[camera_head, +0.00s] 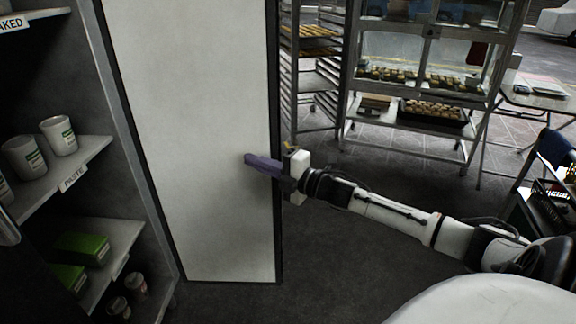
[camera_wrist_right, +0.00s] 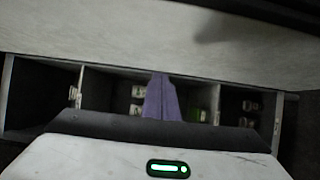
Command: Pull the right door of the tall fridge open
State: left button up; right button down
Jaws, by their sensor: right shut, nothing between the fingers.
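The tall fridge stands at the left of the head view with its shelves (camera_head: 75,165) exposed. Its right door (camera_head: 195,130) is a pale panel standing well open, with dark edges. My right gripper (camera_head: 250,159) has purple fingers, shut and empty, in front of the door's pale face near its free edge. Whether they touch the door I cannot tell. In the right wrist view the purple fingers (camera_wrist_right: 161,98) show against the shelf compartments, with a pale panel (camera_wrist_right: 150,35), likely the door, across the top. My left gripper is out of view. The door's handle is not visible.
White tubs (camera_head: 58,135) and green boxes (camera_head: 82,247) sit on the fridge shelves. A tray rack (camera_head: 312,75) and a metal display stand (camera_head: 405,140) with baked goods stand behind the door. Dark floor (camera_head: 340,250) is clear right of the door, below my arm.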

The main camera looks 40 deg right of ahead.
jog(key=s+d, duration=0.5)
jog(key=s, duration=0.4)
jog(key=shift+b, duration=0.3)
jog(key=shift+a, duration=0.1)
jog(key=s+a+f+m+g+h, duration=0.1)
jog(key=s+a+f+m, duration=0.3)
jog(key=f, duration=0.3)
jog(key=s+a+f+m+g+h, duration=0.1)
jog(key=s+a+f+m+g, duration=0.15)
jog(key=a+f, duration=0.4)
jog(key=s+a+f+m+g+h, duration=0.1)
jog(key=s+a+f+m, duration=0.25)
jog(key=f, duration=0.45)
jog(key=s+a+f+m+g, duration=0.2)
jog(key=s+a+f+m, duration=0.2)
jog(key=s+a, duration=0.2)
jog(key=s+a+f+m+g+y, duration=0.1)
jog(key=s+a+f+m+g, duration=0.1)
jog(key=s+a, duration=0.5)
jog(key=a+f+m, duration=0.1)
jog(key=a+m, duration=0.1)
jog(key=a, duration=0.2)
jog(key=shift+f+m+y, duration=0.3)
jog(key=shift+f, duration=0.05)
